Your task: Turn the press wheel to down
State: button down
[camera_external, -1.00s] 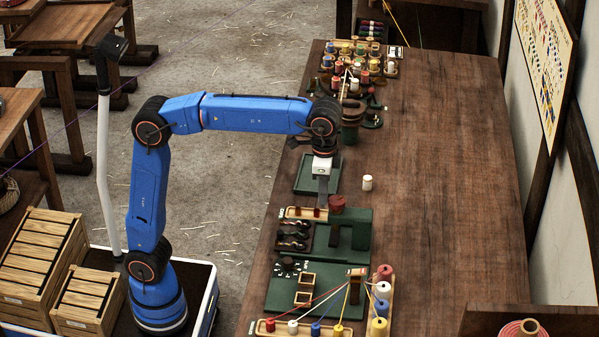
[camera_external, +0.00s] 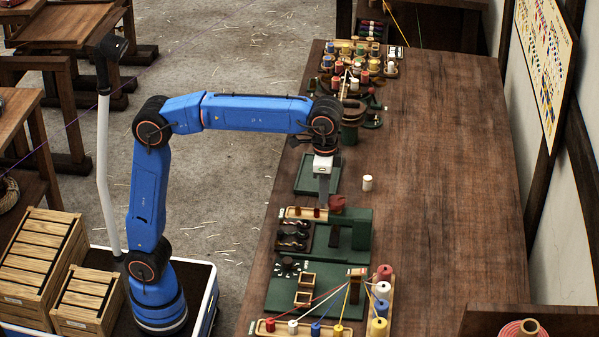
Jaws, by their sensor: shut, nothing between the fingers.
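A dark green press (camera_external: 361,238) stands on the bench below my gripper in the picture. A reddish-brown part (camera_external: 338,202), seemingly its wheel, sits at the top left of the press. My gripper (camera_external: 324,196) points down with its fingers together and empty. Its tip is right beside the left side of the reddish-brown part. I cannot tell whether they touch. The wheel's setting is too small to read.
A rail with red-brown pegs (camera_external: 294,212) and a tray of dark coils (camera_external: 291,238) lie left of the press. A green tray (camera_external: 306,177) is behind the gripper. A small white cylinder (camera_external: 367,182) stands to the right. Strung spools (camera_external: 383,290) are in front. The bench's right side (camera_external: 450,200) is clear.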

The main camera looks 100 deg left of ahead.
notch_tip(320, 180, up, 6)
jog(key=shift+s, duration=0.4)
dwell(0.6)
jog(key=shift+s, duration=0.1)
jog(key=s+a+f+t, duration=0.15)
jog(key=s+f, duration=0.35)
jog(key=s, duration=0.5)
jog(key=s+a+f+t, duration=0.1)
jog(key=s+a+f, duration=0.1)
jog(key=s+f, duration=0.5)
jog(key=s+f+t, duration=0.2)
jog(key=s+f, duration=1.5)
jog(key=s, duration=0.2)
jog(key=shift+a+f, duration=0.25)
jog(key=shift+a, duration=0.2)
